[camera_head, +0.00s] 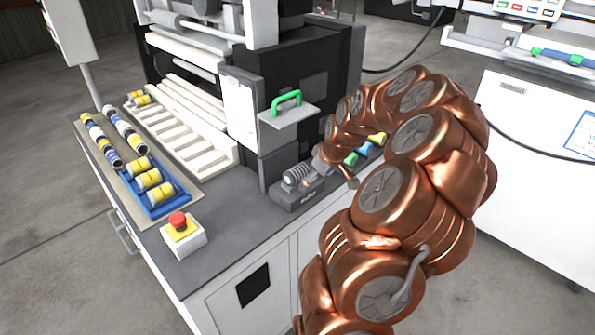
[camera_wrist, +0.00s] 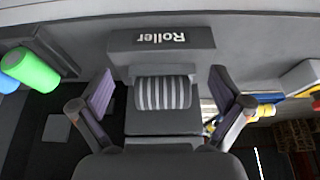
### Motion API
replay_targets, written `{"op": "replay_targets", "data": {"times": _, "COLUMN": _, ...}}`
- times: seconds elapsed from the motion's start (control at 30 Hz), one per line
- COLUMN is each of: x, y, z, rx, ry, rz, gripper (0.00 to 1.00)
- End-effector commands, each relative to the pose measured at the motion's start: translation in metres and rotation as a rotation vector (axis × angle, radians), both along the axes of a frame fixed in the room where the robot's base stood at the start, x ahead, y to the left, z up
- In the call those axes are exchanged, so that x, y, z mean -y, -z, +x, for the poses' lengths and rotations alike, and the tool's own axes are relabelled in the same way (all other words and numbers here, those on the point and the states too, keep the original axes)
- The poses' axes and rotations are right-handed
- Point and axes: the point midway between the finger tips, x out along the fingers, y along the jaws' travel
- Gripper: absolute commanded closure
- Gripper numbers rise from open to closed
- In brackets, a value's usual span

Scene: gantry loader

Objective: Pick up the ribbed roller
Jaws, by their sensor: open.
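The ribbed roller (camera_wrist: 162,93) is grey with light and dark stripes. In the wrist view it lies between the two open fingers of my gripper (camera_wrist: 162,102), with a gap on each side. In the head view the ribbed roller (camera_head: 297,174) rests on a dark grey block (camera_head: 290,201) with a "Roller" label, at the front edge of the counter. My gripper (camera_head: 328,178) is just right of it there, partly hidden by my copper-coloured arm. The labelled block also shows in the wrist view (camera_wrist: 120,42).
Green, blue and yellow pieces (camera_head: 364,150) lie right of the block. A red stop button (camera_head: 178,222) stands at the counter's front left, near a blue tray (camera_head: 181,208) of yellow rollers.

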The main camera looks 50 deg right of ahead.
Motion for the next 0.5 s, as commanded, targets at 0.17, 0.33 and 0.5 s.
{"op": "replay_targets", "data": {"times": 0.17, "x": 0.0, "y": -0.001, "z": 0.019, "rx": -0.001, "ry": 0.0, "rz": 0.001, "gripper": 0.0}}
{"op": "replay_targets", "data": {"times": 0.33, "x": 0.0, "y": 0.0, "z": 0.025, "rx": -0.002, "ry": -0.001, "rz": 0.002, "gripper": 0.0}}
{"op": "replay_targets", "data": {"times": 0.5, "x": -0.001, "y": -0.001, "z": 0.043, "rx": -0.003, "ry": -0.004, "rz": 0.002, "gripper": 0.0}}
